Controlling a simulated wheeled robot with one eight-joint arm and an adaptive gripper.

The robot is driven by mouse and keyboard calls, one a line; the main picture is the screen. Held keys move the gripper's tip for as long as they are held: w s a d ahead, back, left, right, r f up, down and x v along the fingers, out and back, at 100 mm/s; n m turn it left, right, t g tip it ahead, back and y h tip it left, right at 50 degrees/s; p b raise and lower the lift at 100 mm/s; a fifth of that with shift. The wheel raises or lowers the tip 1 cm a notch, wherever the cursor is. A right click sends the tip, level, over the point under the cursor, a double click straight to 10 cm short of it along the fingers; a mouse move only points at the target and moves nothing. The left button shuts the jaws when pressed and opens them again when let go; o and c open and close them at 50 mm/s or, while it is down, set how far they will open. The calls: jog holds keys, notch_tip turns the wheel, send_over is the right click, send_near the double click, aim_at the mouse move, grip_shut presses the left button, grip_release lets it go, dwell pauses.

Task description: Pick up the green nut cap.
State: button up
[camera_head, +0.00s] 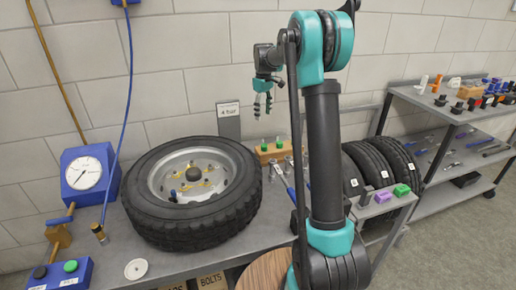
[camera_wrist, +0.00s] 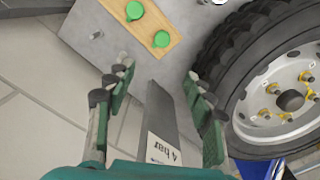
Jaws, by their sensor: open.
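Two small green caps stand on a light wooden block at the back of the bench. In the head view they are the left green cap (camera_head: 264,144) and the right green cap (camera_head: 278,141). The wrist view shows one green cap (camera_wrist: 134,10) at the top edge and another green cap (camera_wrist: 161,39) lower on the block. I cannot tell which is the nut cap. My gripper (camera_head: 263,104) is open and empty, in the air above the bench near the wall. In the wrist view my gripper's fingers (camera_wrist: 163,88) are spread, apart from both caps.
A grey "4 bar" sign (camera_head: 229,122) stands behind the tyre (camera_head: 213,225); in the wrist view the sign (camera_wrist: 163,125) shows between my fingers. The wooden block (camera_head: 270,154) is right of the tyre. A gauge (camera_head: 84,173) is at left, shelves (camera_head: 440,110) at right.

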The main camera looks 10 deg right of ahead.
send_over(264, 145)
jog(key=f, duration=1)
jog(key=shift+w+a, duration=0.15)
jog(key=shift+w, duration=0.25)
jog(key=shift+s+f, duration=0.2)
jog(key=shift+f, duration=1.15)
jog(key=shift+s+f, duration=0.15)
jog(key=shift+f, duration=1.2)
jog(key=c, duration=0.8)
